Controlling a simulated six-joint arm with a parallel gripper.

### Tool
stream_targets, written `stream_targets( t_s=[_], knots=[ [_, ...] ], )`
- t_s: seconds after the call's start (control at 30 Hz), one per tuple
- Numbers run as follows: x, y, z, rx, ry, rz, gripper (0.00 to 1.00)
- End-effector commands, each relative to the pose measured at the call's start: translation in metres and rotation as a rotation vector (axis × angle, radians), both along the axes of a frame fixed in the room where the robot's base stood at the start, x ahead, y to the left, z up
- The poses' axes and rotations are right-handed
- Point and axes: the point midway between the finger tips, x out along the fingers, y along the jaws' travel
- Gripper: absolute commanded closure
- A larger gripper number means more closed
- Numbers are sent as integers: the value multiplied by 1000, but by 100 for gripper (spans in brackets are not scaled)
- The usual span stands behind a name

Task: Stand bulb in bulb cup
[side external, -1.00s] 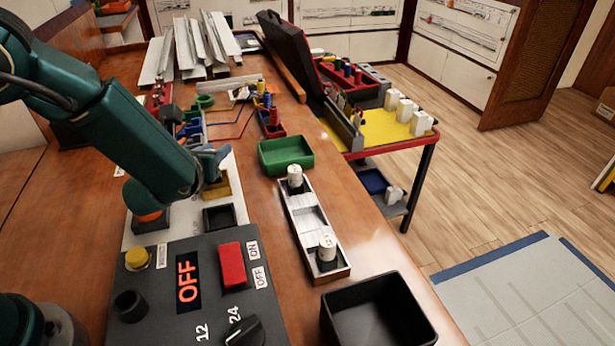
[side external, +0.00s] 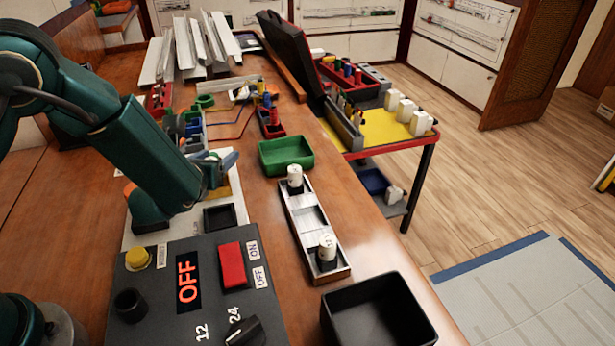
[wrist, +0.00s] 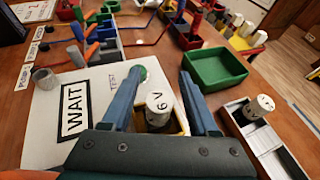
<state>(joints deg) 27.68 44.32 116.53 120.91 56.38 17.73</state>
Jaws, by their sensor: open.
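A white bulb (wrist: 158,105) marked 6 V stands in a yellow tray (wrist: 180,125) in the wrist view. My gripper (wrist: 160,76) is open, its two blue fingers on either side of the bulb in that picture; contact does not show. Two other white bulbs stand in the silver rack: one at the far end (side external: 295,176), one at the near end (side external: 327,247). I cannot tell which holder is the bulb cup; a dark round holder (side external: 130,302) sits on the panel.
The control panel (side external: 205,260) shows OFF beside a red switch (side external: 232,265). A black square tray (side external: 219,217) lies behind it. The green bin (side external: 286,156), silver rack (side external: 308,222) and large black bin (side external: 378,315) stand to the right. A grey cylinder (wrist: 45,78) stands left of the WAIT label.

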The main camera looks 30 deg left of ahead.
Motion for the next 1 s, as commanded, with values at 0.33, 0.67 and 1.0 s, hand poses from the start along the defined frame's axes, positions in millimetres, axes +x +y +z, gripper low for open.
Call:
stream_targets(
  t_s=[0.33, 0.67, 1.0],
  knots=[
    [-38, -19, 21, -2, -2, -9, 40],
    [-88, -39, 43, -2, -3, -5, 40],
    [-103, -43, 49, 1, 1, 1, 40]
  ],
)
